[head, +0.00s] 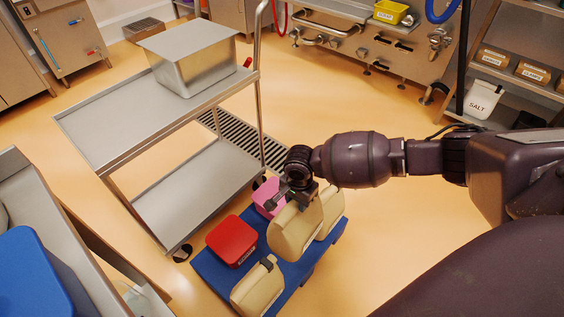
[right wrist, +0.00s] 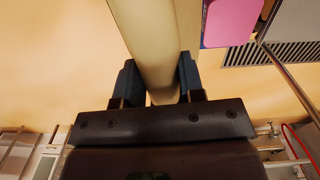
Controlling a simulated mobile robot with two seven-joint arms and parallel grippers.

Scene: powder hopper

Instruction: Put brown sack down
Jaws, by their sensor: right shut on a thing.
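A brown sack (head: 293,232), pale tan and upright, hangs below my right gripper (head: 294,190). In the right wrist view the sack (right wrist: 150,35) runs between the two dark fingers of my right gripper (right wrist: 157,80), which is shut on it. The sack is over the blue pallet (head: 212,272), among other loads; I cannot tell whether its bottom touches the pallet. A second tan sack (head: 257,290) with a dark clip stands at the pallet's near side. Another tan sack (head: 331,211) is just right of the held one. My left gripper is not in view.
A red tub (head: 232,241) and a pink tub (head: 268,196) stand on the pallet; the pink one also shows in the right wrist view (right wrist: 232,20). A steel cart (head: 120,125) with a metal bin (head: 190,62) stands behind left. Open floor (head: 390,240) lies to the right.

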